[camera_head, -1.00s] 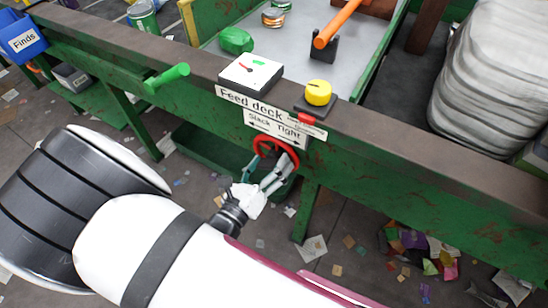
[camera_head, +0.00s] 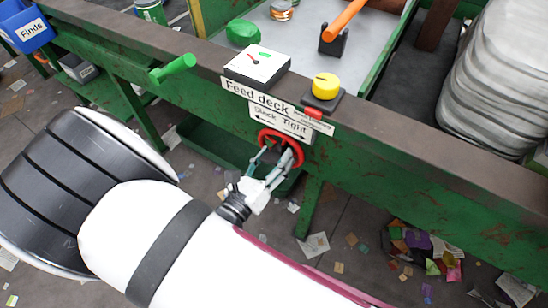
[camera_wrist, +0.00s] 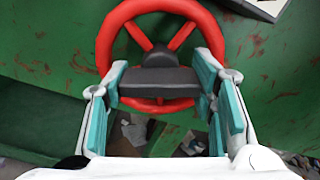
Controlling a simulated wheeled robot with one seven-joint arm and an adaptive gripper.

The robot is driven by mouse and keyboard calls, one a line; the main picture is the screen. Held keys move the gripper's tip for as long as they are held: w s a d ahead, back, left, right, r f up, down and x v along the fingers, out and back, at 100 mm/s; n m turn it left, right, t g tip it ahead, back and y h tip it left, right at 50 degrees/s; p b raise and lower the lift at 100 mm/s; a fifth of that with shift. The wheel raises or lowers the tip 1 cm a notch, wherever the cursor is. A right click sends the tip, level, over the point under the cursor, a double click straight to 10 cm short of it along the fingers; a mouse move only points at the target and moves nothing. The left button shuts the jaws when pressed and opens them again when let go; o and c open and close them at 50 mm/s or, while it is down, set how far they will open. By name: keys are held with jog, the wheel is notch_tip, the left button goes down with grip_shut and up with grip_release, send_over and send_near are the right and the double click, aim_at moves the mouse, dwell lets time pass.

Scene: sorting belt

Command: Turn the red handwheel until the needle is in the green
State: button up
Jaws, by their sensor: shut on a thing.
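The red handwheel (camera_head: 281,148) is mounted on the green side of the belt frame, below the signs. The white gauge (camera_head: 257,64) sits on the ledge above. Its small red needle (camera_head: 252,59) points up and left, apart from the green mark (camera_head: 265,54) to its right.
A sign (camera_head: 279,124) under the gauge reads Slack and Tight with arrows. A yellow knob (camera_head: 326,87) and a red button (camera_head: 313,113) are right of the gauge. A green handle (camera_head: 173,69) juts out at left. Litter covers the floor.

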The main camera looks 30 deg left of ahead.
aim_at(279, 125)
jog(key=m+b, duration=0.1)
jog(key=m, duration=0.3)
jog(key=shift+a+f+b, duration=0.1)
jog(key=shift+b, duration=0.3)
jog(key=shift+m+b, duration=0.8)
jog(key=shift+m, duration=1)
jog(key=o, duration=1.2)
jog(key=shift+c, duration=0.2)
notch_tip(279, 125, up, 10)
jog(key=shift+r, duration=0.1)
